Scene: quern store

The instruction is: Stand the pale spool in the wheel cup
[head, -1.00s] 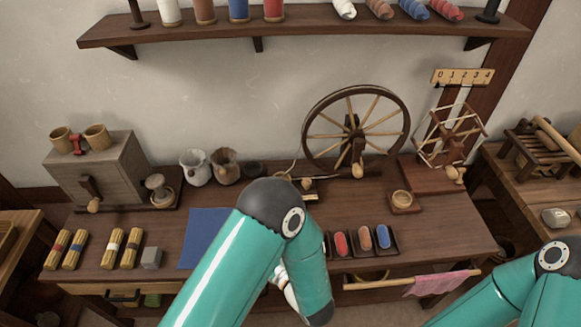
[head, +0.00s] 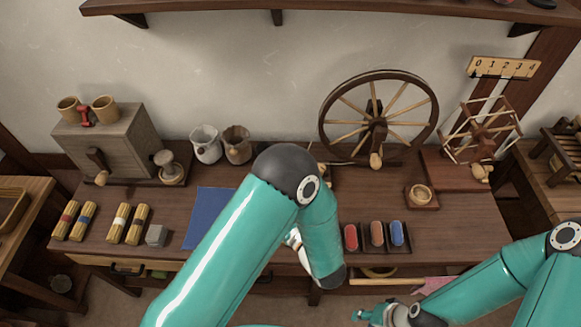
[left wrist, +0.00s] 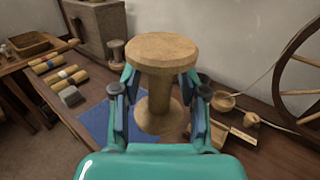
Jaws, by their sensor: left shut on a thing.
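The pale spool (left wrist: 161,90) is wooden with a wide round top flange and stands roughly upright between the two fingers of my left gripper (left wrist: 159,101), which is shut on it. In the head view my left arm hides the spool and most of that gripper. A small round wooden cup (head: 420,193) on a square dark base stands right of the spinning wheel (head: 377,120). A shallow bowl (left wrist: 224,101) lies left of the wheel in the left wrist view. I cannot tell for certain which is the wheel cup. My right gripper (head: 376,314) is at the bottom edge, its fingers unclear.
A blue mat (head: 208,215), yellow bundles (head: 128,224), a grey block (head: 156,236) and a grey box (head: 110,140) occupy the bench's left. A tray of coloured pieces (head: 376,248) lies near the front. Bench right of the tray is clear.

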